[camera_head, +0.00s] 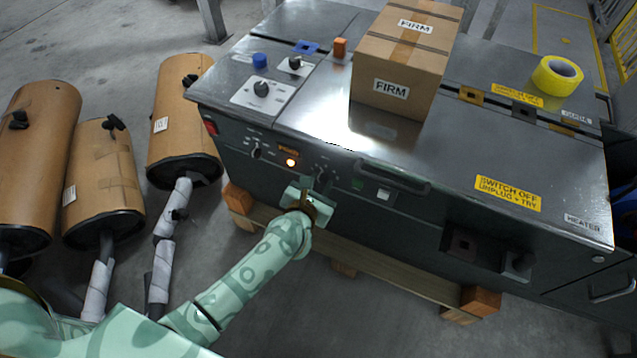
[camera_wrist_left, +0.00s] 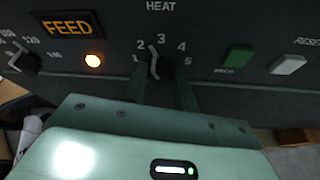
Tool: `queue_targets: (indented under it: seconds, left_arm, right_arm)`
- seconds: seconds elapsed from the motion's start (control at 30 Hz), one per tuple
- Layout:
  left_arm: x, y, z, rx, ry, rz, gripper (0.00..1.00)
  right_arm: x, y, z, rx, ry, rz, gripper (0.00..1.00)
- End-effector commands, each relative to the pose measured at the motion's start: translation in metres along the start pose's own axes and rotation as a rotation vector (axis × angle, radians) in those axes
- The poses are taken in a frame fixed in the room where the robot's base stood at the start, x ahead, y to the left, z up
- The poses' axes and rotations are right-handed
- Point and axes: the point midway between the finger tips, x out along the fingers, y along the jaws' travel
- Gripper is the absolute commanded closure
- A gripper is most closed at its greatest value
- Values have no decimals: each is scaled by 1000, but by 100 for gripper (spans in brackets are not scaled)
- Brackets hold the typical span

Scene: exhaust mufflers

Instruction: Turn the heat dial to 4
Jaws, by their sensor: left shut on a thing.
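The heat dial (camera_wrist_left: 154,62) is a dark knob on the dark front panel, under the word HEAT, ringed by the numbers 1 to 5. Its light pointer appears to lie between 2 and 3. My left gripper (camera_wrist_left: 160,84) has its two fingers on either side of the dial and is shut on it. In the head view my left gripper (camera_head: 316,186) reaches the front panel of the heater (camera_head: 400,220), and its fingers partly cover the dial. My right gripper is not in view.
Left of the dial are a lit orange lamp (camera_wrist_left: 94,60), the FEED sign (camera_wrist_left: 68,27) and another dial (camera_wrist_left: 26,62). Right are a green button (camera_wrist_left: 238,58) and a white button (camera_wrist_left: 287,64). A cardboard box (camera_head: 405,60) and yellow tape (camera_head: 557,76) sit on top. Wrapped mufflers (camera_head: 180,110) stand left.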

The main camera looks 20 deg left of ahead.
Motion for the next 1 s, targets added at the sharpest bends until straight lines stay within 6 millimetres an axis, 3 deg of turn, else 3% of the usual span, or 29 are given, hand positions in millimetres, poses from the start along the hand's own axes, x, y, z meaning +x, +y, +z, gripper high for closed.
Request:
queue_targets:
  seconds: [0.6, 1.0]
  left_arm:
    - [1, -5, -4, 540, 4, 222, 94]
    - [2, -7, -6, 868, 3, 356, 94]
  right_arm:
    - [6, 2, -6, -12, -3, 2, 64]
    - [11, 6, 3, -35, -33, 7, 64]
